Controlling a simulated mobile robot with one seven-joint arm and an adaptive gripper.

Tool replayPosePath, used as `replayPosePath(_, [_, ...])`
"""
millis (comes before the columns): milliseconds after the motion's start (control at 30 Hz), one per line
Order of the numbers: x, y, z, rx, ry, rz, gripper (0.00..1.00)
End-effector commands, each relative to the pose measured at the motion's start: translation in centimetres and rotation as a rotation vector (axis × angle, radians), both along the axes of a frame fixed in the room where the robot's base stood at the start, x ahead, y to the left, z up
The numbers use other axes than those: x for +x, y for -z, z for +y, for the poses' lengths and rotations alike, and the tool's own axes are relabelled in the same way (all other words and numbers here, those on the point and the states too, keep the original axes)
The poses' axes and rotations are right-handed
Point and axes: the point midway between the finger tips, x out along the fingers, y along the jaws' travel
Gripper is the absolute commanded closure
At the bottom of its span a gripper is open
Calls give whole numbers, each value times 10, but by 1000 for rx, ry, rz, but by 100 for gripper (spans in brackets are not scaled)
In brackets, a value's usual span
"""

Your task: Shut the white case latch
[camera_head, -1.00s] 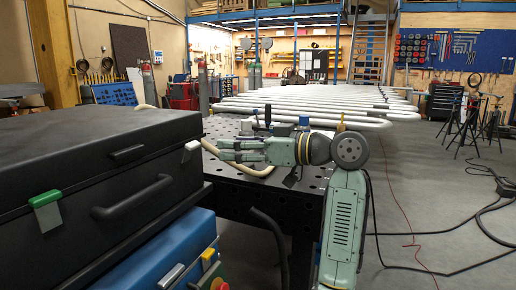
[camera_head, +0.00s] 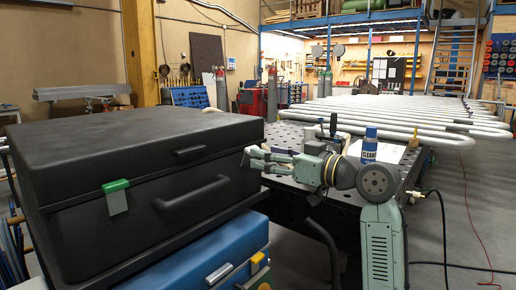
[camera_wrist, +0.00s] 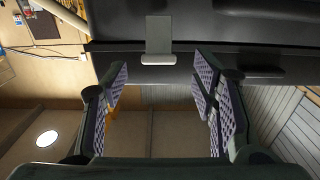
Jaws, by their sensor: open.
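A large black case (camera_head: 62,222) with a carry handle (camera_head: 190,197) fills the left of the head view. Its white latch (camera_head: 246,159) is at the right end of the front, partly hidden by my fingers. In the wrist view the latch (camera_wrist: 158,36) looks like a grey plate with a pale lip, against the dark case. Whether it is fully open is unclear. My gripper (camera_head: 256,158) is at the case's right corner. In the wrist view my gripper (camera_wrist: 158,88) is open and empty, its fingers either side of the latch's line and apart from it.
A green latch (camera_head: 116,196) is on the case's left front. A blue case (camera_head: 205,255) lies beneath. A perforated dark table (camera_head: 285,187) behind my arm holds a blue cleaner bottle (camera_head: 369,146). White coil pipes (camera_head: 400,112) stretch behind. Open floor lies right.

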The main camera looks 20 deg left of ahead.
Motion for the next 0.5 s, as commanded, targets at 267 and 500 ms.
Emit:
replayPosePath(267, [15, -1, 38, 0, 1, 1, 47])
replayPosePath(500, [18, 0, 46, 0, 2, 0, 47])
